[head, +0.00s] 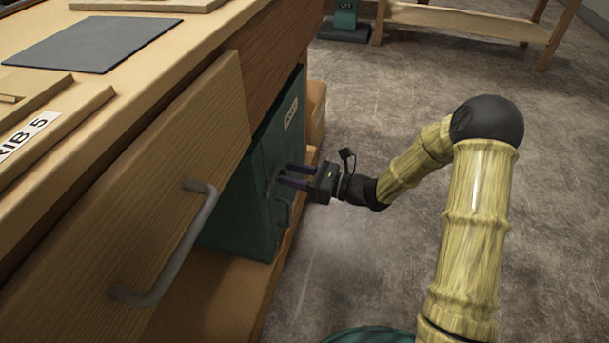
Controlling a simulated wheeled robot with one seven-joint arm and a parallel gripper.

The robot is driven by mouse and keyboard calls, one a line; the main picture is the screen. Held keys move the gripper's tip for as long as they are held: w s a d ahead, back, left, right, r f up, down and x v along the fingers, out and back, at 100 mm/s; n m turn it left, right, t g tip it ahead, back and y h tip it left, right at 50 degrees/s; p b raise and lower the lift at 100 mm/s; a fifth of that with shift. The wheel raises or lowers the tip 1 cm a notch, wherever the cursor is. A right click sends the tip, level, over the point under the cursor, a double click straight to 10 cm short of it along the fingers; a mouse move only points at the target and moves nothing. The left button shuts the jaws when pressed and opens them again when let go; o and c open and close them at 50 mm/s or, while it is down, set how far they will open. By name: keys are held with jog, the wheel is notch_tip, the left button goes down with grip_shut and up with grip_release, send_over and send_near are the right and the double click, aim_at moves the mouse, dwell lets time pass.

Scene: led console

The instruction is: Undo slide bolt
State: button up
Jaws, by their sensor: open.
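A green metal cabinet (238,213) stands on the low shelf under the workbench, its front facing the open floor on the right. A grey metal piece (273,183), which may be the slide bolt, shows on the cabinet's front just left of my fingertips; it is too small and partly hidden to tell its position. My gripper (290,176) is open, its two dark fingers pointing left at the cabinet front. I cannot tell whether the fingers touch the metal piece. Nothing shows between them.
A wooden drawer front (150,180) with a grey bar handle (175,255) juts out at the left, nearer than the cabinet. The bench top holds a dark mat (95,42) and a label plate (28,135).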

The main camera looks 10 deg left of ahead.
jog(key=p+v, duration=0.6)
jog(key=v, duration=1.1)
jog(key=shift+d, duration=0.25)
jog(key=shift+a+p, duration=0.1)
jog(key=shift+p, duration=0.2)
